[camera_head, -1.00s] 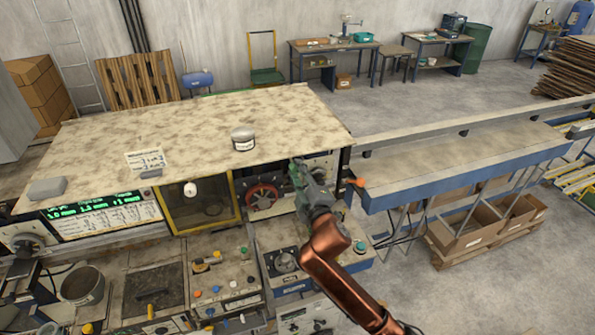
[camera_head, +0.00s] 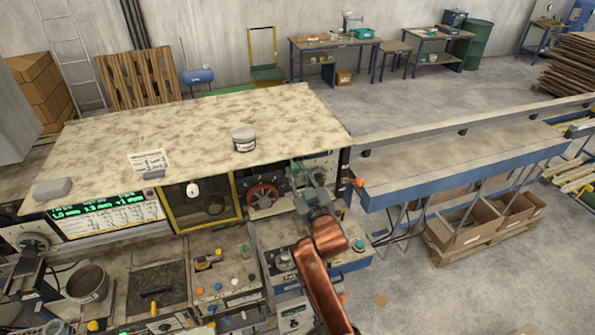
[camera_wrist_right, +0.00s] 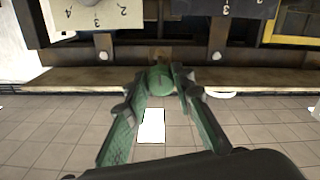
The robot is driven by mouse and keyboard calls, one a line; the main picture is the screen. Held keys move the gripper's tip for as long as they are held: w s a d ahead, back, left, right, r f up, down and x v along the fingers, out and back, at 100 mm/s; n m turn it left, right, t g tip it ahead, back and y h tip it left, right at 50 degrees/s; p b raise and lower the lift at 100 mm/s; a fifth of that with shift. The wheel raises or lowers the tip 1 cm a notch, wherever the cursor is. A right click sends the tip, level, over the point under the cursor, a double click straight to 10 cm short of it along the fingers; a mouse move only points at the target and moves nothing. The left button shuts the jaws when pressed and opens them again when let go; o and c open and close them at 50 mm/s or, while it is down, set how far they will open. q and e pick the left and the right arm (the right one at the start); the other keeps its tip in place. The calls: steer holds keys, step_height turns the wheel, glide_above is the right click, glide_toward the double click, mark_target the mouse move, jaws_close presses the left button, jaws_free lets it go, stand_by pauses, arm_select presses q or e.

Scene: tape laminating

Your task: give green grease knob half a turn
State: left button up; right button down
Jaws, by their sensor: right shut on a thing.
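The green grease knob (camera_wrist_right: 160,80) shows in the right wrist view between the fingertips of my right gripper (camera_wrist_right: 160,88). The gripper is shut on it, with a finger on each side. In the head view my right gripper (camera_head: 299,178) reaches to the machine's front, right of the red handwheel. There the gripper and arm hide the knob. My left gripper is not in view.
The red handwheel (camera_head: 263,195) is close to the left of my right gripper. An orange knob (camera_head: 357,182) is close to its right. A jar (camera_head: 243,139) stands on the machine's top. A blue-edged conveyor table (camera_head: 450,170) extends to the right.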

steer(key=shift+m, duration=0.5)
steer(key=shift+f, duration=0.1)
steer(key=c, duration=1.7)
jaws_free()
steer(key=shift+o, duration=0.2)
steer(key=v, duration=1.2)
